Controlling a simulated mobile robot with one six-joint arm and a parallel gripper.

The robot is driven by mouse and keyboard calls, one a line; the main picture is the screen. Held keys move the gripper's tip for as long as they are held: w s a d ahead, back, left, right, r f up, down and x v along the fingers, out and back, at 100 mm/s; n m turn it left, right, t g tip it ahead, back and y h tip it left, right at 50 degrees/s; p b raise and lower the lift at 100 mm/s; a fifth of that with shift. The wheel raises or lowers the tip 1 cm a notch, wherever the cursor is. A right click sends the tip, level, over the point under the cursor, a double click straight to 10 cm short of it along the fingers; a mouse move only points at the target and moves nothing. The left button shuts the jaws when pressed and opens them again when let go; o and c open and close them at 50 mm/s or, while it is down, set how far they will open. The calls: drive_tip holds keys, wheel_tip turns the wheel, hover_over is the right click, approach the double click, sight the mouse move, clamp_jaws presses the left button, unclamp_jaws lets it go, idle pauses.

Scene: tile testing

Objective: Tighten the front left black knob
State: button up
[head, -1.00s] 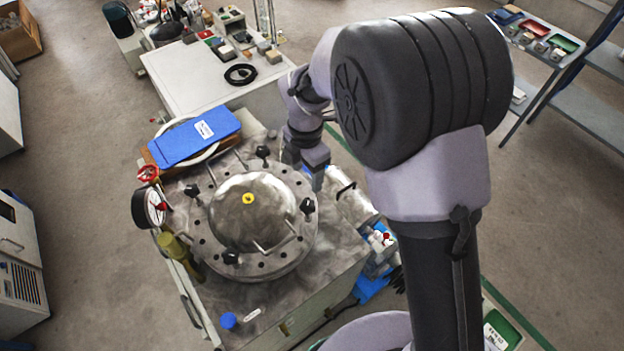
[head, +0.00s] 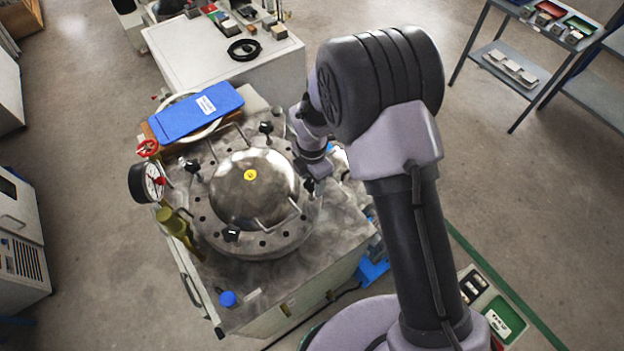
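A round steel vessel lid (head: 212,232) with a shiny dome (head: 235,200) sits on the metal bench. Black knobs stand around its flange: a front one (head: 232,234), a left one (head: 192,166) and a back one (head: 266,128). My gripper (head: 308,186) points down at the right side of the flange, where the right-hand knob stands. My gripper is apart from the front, left and back knobs.
A pressure gauge (head: 154,182), a red valve wheel (head: 148,148) and a brass fitting (head: 176,224) stand at the lid's left. A blue case (head: 196,112) lies behind it. Bar handles rise from the lid. A blue cap (head: 228,299) sits on the bench's front.

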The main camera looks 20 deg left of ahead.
clamp_jaws()
drive_tip(key=shift+m, duration=0.4)
drive_tip(key=m, duration=0.4)
drive_tip(key=shift+b, duration=0.4)
drive_tip(key=m+b, duration=0.1)
drive_tip(key=m, duration=0.3)
drive_tip(key=m+b, duration=0.1)
drive_tip(key=m, duration=0.4)
drive_tip(key=shift+m+b, duration=0.5)
drive_tip(key=shift+m, duration=1.5)
